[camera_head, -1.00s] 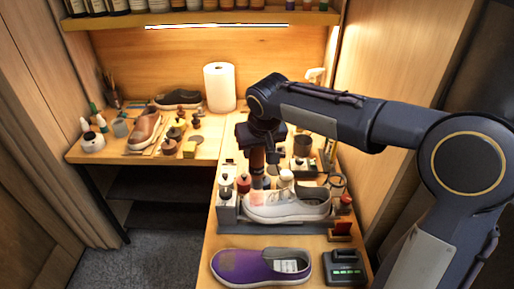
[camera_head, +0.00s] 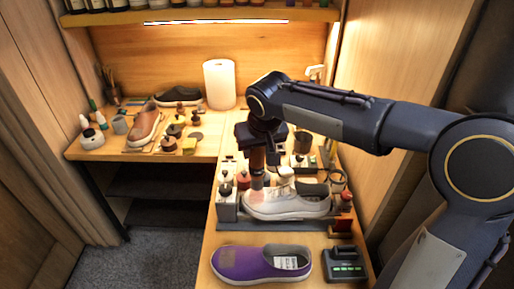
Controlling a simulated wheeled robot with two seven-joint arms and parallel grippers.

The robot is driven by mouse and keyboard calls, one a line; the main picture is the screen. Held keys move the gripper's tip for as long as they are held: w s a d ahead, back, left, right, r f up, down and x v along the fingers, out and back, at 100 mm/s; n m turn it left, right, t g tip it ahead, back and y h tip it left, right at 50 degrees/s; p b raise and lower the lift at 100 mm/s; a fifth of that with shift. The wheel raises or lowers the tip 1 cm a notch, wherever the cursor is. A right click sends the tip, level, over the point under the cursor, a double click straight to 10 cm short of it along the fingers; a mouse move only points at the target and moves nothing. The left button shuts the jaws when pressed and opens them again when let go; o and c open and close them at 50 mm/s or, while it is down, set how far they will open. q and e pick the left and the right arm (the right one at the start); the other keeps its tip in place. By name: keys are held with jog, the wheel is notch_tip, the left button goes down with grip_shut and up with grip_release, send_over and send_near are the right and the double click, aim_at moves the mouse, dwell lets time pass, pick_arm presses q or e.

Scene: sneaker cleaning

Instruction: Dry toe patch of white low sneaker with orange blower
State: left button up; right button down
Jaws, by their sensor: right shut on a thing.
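The white low sneaker (camera_head: 290,205) lies on a grey tray (camera_head: 265,225) on the right-hand bench, its toe to the left. A pinkish patch shows at its toe. My right gripper (camera_head: 265,148) points down above the toe and is shut on the orange blower (camera_head: 257,162), whose brownish-orange body hangs below the jaws. The blower's lower end is just over the toe patch; I cannot tell whether they touch. The fingertips are partly hidden by the dark gripper body. My left gripper is out of view.
A purple shoe (camera_head: 260,264) and a dark device with green lights (camera_head: 345,263) lie in front of the tray. Small bottles and jars crowd behind the sneaker. A paper towel roll (camera_head: 220,84) and a brown shoe (camera_head: 143,125) stand on the back bench.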

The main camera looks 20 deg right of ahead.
jog(key=shift+s, duration=0.2)
jog(key=shift+r, duration=0.1)
notch_tip(320, 180, up, 7)
jog(key=p, duration=0.5)
jog(key=shift+p, duration=0.4)
dwell(0.5)
